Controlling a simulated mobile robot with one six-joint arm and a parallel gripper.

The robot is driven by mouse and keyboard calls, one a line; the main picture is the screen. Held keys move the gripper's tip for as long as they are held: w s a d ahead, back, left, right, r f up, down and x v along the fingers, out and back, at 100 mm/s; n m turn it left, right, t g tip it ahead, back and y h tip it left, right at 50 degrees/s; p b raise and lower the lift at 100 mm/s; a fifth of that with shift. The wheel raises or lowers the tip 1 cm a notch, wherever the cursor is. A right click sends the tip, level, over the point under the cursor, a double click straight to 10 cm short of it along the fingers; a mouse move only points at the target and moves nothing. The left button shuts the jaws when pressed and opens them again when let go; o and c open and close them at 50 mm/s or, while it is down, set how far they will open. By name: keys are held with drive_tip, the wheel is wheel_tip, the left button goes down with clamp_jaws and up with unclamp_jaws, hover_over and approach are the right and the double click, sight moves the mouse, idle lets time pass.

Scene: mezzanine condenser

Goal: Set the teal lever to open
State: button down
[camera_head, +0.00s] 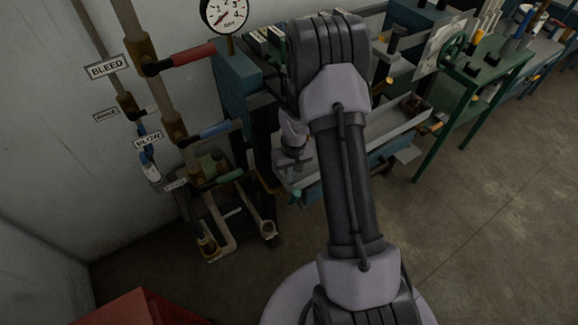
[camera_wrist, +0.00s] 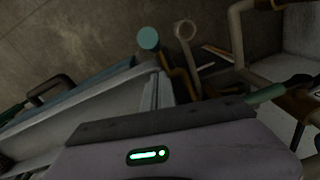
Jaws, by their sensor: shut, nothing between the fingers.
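The teal lever (camera_head: 228,176) is the lowest handle on the pipes at the left wall. It sticks out to the right from a brass-coloured valve body. In the wrist view a green-teal handle (camera_wrist: 265,94) shows at the right, partly hidden by my gripper's housing. My gripper (camera_head: 294,164) is shut and empty, to the right of the lever and apart from it, partly hidden by my arm. In the wrist view my gripper's dark front bar (camera_wrist: 160,121) crosses the lower part.
A red lever (camera_head: 190,55) and a blue lever (camera_head: 212,130) sit above on the same pipework, by the BLEED sign (camera_head: 107,68). A gauge (camera_head: 225,14) stands above. A bench with a grey trough (camera_head: 390,122) is close behind my arm. Floor at right is clear.

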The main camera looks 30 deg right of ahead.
sight(294, 198)
drive_tip(key=shift+s+a+f, duration=0.15)
drive_tip(key=shift+s, duration=0.55)
drive_tip(key=shift+s+a+f, duration=0.1)
drive_tip(key=shift+s, duration=0.55)
